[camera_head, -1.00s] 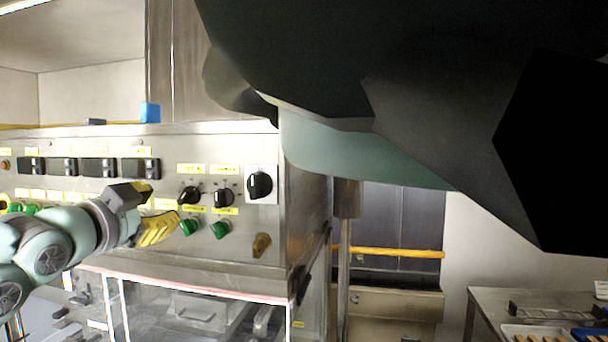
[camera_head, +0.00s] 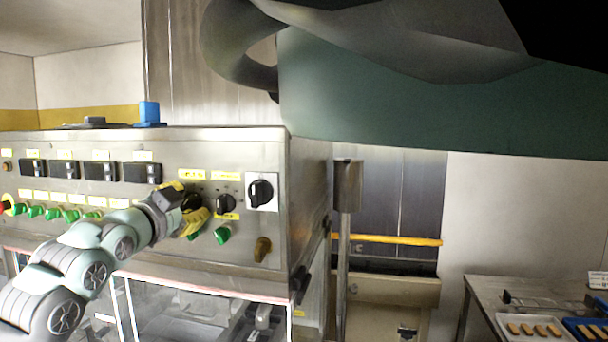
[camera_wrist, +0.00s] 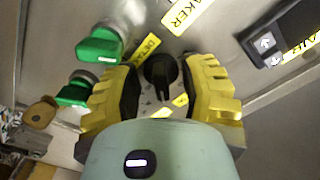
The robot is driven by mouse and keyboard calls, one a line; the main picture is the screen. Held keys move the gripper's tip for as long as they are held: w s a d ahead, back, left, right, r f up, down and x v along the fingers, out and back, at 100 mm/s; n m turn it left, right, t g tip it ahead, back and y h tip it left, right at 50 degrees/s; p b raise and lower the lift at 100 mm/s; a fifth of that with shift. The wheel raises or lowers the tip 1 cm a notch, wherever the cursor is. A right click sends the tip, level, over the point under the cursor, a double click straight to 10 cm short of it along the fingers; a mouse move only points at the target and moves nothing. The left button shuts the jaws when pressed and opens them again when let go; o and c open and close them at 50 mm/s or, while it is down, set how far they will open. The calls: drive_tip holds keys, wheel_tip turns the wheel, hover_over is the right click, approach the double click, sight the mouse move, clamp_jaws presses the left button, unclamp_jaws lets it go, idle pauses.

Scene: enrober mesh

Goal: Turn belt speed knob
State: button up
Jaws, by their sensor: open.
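My gripper (camera_head: 192,214), with yellow fingers, is at the control panel face, over the left of the small black knobs. In the wrist view, a black knob (camera_wrist: 161,74) stands between the two spread fingertips of my gripper (camera_wrist: 163,80), with gaps showing on both sides. In the head view this knob is mostly hidden by the fingers. A second small black knob (camera_head: 223,203) is just right of the gripper. I cannot read which label names the belt speed.
A large black rotary switch (camera_head: 260,193) on a white plate is further right. Green knobs (camera_head: 222,235) sit below, and they also show at the left of the wrist view (camera_wrist: 100,47). A brass-coloured knob (camera_head: 262,249) is lower right. Black displays (camera_head: 141,172) line the panel's upper part.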

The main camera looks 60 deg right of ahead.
clamp_jaws()
drive_tip(key=shift+a, duration=0.1)
drive_tip(key=shift+w+f, duration=0.1)
drive_tip(key=shift+f, duration=0.05)
idle(0.5)
